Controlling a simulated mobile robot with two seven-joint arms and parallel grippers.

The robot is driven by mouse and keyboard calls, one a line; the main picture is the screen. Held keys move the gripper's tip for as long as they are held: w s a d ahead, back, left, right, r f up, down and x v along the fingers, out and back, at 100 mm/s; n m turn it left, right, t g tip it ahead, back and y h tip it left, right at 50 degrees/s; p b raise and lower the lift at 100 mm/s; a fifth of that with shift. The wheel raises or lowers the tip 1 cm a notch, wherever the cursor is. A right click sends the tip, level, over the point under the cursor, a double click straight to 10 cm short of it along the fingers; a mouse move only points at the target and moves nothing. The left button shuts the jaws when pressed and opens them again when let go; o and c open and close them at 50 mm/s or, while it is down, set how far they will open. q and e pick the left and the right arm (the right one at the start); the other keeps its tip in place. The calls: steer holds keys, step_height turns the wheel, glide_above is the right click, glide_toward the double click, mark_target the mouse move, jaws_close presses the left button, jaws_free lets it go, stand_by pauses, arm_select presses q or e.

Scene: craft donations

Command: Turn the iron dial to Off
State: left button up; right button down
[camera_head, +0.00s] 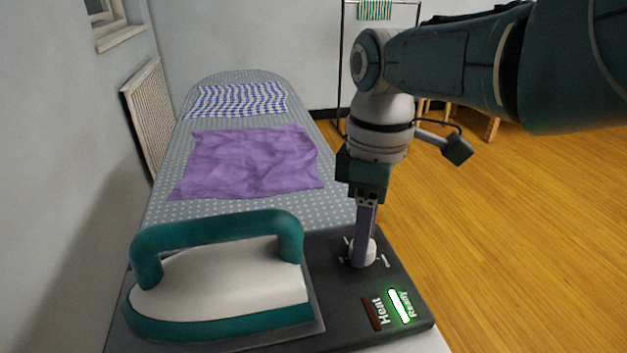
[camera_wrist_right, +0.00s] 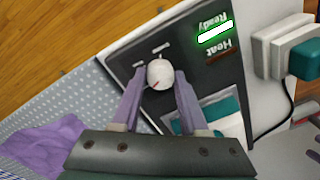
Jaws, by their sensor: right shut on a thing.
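The iron dial (camera_head: 362,254) is a small white round knob on the dark panel (camera_head: 337,300) beside the iron. White tick marks surround it. In the wrist view the dial (camera_wrist_right: 160,74) shows a red mark on its lower left side. My right gripper (camera_head: 365,238) points down from above, its purple fingers on either side of the dial and shut on it. The iron (camera_head: 220,283), white with a teal handle and base edge, rests on the panel to the left of the dial.
The Ready light (camera_head: 400,306) glows white-green; the Heat light (camera_head: 373,314) is dark red. A purple cloth (camera_head: 250,160) and a blue-and-white cloth (camera_head: 235,100) lie on the dotted ironing board (camera_head: 165,205). The wooden floor (camera_head: 500,220) at right is open.

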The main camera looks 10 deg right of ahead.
steer(key=n, duration=0.3)
steer(key=shift+n, duration=0.4)
steer(key=n, duration=0.3)
steer(key=shift+n+b, duration=0.3)
steer(key=n, duration=0.4)
steer(key=shift+n+h, duration=0.3)
steer(key=shift+a+n, duration=0.1)
steer(key=shift+n, duration=0.5)
steer(key=shift+c, duration=2.2)
jaws_free()
